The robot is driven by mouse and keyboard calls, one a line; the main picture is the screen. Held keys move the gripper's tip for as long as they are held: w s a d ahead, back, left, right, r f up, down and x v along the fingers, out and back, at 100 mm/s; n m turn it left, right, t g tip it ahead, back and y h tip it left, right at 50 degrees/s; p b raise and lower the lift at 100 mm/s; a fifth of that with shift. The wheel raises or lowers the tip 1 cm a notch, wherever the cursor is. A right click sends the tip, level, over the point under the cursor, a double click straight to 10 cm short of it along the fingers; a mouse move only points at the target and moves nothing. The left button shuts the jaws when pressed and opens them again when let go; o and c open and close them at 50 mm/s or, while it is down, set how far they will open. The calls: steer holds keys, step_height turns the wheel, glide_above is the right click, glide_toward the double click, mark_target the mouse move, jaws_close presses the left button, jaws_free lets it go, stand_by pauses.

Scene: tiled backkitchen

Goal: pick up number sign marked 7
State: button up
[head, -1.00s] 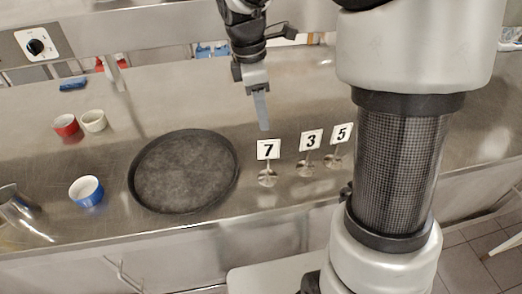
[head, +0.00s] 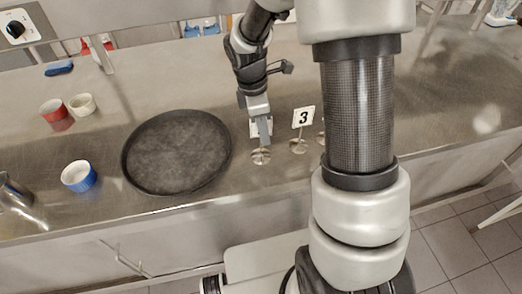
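The number sign marked 7 (head: 260,157) stands on the steel counter, just right of the black round tray. Its round metal base shows, and a bit of white plate shows beside the fingers. The numeral is hidden behind my gripper. My gripper (head: 265,138) points down in front of the plate, with its fingertips just above the base. From this side the fingers overlap, so I cannot tell whether they are open or shut on the plate.
The sign marked 3 (head: 302,117) stands close to the right; the sign behind it is mostly hidden by my arm. A black round tray (head: 176,150) lies to the left. Blue (head: 79,177), red (head: 53,109) and white (head: 82,104) cups stand further left.

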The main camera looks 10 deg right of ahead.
steer(key=shift+f, duration=0.1)
jaws_close()
stand_by(0.3)
